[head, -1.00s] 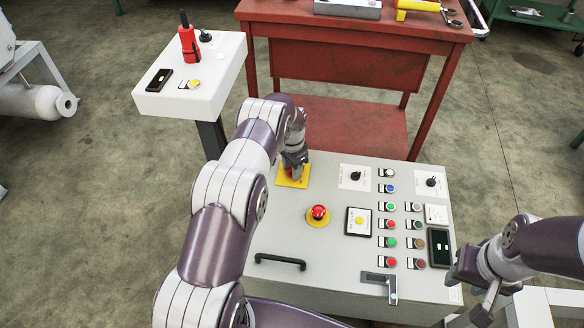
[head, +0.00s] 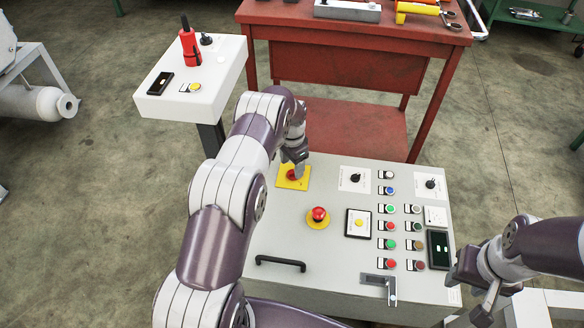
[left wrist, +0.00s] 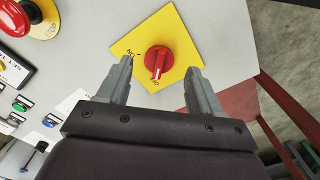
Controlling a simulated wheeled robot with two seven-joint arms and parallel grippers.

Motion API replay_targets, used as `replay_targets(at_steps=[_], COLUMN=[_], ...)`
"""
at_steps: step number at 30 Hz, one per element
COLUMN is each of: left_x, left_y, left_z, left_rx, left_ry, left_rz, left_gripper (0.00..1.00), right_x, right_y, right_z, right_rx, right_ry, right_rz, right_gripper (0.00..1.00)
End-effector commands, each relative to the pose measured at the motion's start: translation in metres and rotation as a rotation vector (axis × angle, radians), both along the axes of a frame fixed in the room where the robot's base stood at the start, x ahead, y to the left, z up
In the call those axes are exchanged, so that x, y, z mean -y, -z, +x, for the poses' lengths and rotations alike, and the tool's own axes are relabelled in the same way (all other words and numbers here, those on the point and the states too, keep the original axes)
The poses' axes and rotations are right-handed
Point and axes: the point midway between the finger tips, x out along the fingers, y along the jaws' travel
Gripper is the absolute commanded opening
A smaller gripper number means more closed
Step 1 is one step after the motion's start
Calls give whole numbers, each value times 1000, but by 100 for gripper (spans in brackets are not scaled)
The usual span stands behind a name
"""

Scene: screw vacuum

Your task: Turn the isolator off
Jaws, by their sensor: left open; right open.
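The isolator is a red rotary knob (left wrist: 159,62) on a square yellow plate (left wrist: 182,32). In the head view the yellow plate (head: 284,183) lies at the console's far left corner, and the knob is largely hidden by my left gripper (head: 295,168). In the left wrist view the knob's white-marked handle points down toward a small, hard-to-read label. A label like "ON" shows at the plate's left. My left gripper (left wrist: 160,68) is open, a fingertip on each side of the knob, with gaps. My right gripper (head: 470,285) is open and empty at the console's right edge.
The grey console (head: 270,235) also carries a red emergency stop (head: 318,214), several buttons, a black handle (head: 280,262) and a metal latch (head: 380,280). A white pedestal (head: 215,75) with a red tool stands back left. A red workbench (head: 355,35) is behind.

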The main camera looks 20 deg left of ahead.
Motion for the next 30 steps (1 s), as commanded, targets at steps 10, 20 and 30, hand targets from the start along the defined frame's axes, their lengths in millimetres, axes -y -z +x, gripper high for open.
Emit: replay_targets(at_steps=[10,20,30], left_x=[0,0,0], left_y=[-86,-95,-95], left_z=[0,0,0], left_rx=[2,0,0], left_ry=[-1,-1,-1], left_rz=[0,0,0], left_gripper=[65,65,65], right_x=[0,0,0], right_y=[-22,-23,-23], right_z=[0,0,0], right_rx=[0,0,0], right_ry=[0,0,0], right_rz=[0,0,0], right_gripper=[43,43,43])
